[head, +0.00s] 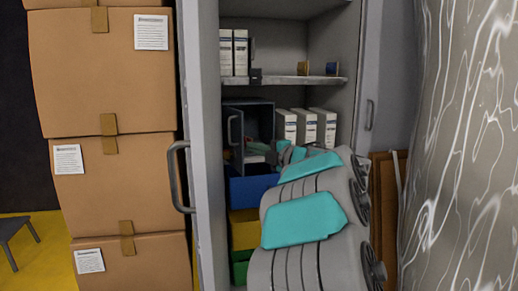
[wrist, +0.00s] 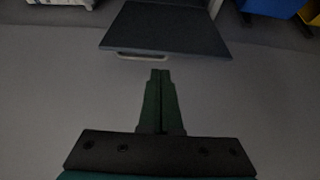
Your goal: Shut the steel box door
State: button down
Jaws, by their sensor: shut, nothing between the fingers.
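The steel box (head: 262,106) is a small dark grey-blue box on a middle shelf inside the tall grey cabinet. Its door (head: 237,140) stands open on the left side, with a pale bar handle. In the wrist view the door (wrist: 165,27) shows as a dark panel at the top, handle along its near edge. My gripper (head: 256,148) is in front of the box opening, partly hidden by my arm. In the wrist view my gripper (wrist: 160,73) is shut and empty, its dark green fingertips pointing at the handle with a small visible gap.
White binders (head: 310,127) stand right of the box. A blue bin (head: 252,187) and a yellow bin (head: 243,229) are below. The cabinet's big door (head: 206,150) stands open at left, beside stacked cartons (head: 105,70). A shelf (head: 290,80) lies above.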

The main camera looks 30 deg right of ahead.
aim_at(241, 143)
jog(key=shift+x, duration=3.05)
jog(key=shift+d, duration=0.1)
